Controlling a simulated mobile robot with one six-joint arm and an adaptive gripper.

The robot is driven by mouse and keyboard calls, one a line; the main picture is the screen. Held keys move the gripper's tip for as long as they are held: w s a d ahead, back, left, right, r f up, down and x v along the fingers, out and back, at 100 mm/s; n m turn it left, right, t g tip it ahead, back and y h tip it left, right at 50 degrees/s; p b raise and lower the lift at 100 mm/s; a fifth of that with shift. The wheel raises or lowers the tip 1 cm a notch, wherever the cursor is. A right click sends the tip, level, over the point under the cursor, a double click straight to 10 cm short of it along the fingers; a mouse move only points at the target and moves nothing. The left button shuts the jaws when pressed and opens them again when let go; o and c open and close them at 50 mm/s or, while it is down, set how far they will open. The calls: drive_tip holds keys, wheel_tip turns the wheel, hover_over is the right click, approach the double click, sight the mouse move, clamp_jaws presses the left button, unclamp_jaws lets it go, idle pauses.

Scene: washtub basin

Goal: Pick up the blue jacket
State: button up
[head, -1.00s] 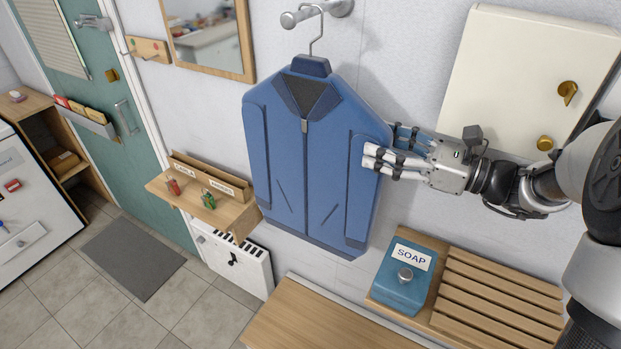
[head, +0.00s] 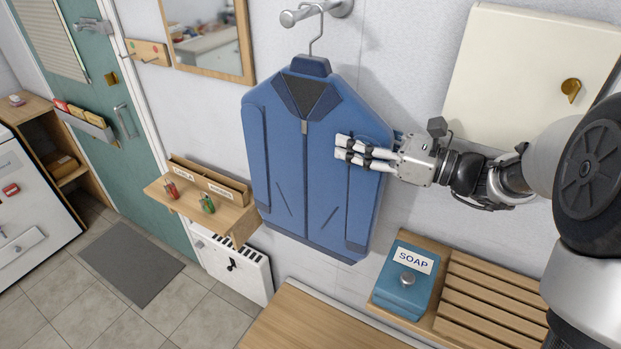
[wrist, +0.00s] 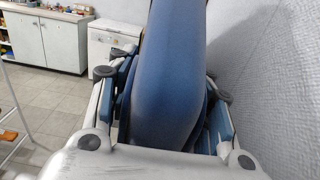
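The blue jacket (head: 290,180) hangs on a metal hanger (head: 316,45) from a wall peg, zipped, with a dark collar. My gripper (head: 345,148) comes in from the right at the jacket's right edge, at upper sleeve height. Its light front fingers lie across the front of the jacket; the rear side is hidden behind it. In the wrist view the jacket (wrist: 172,80) stands edge-on between the spread fingers of my gripper (wrist: 162,82), with a narrow gap visible on the left side. The fingers look open around the jacket's edge, not closed on it.
A wooden shelf (head: 240,222) with small bottles is at the lower left. A blue soap box (head: 400,293) and slatted rack (head: 490,300) are below my arm. A cream cabinet (head: 520,65) is on the wall at right.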

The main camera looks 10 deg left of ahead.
clamp_jaws()
idle(0.3)
idle(0.3)
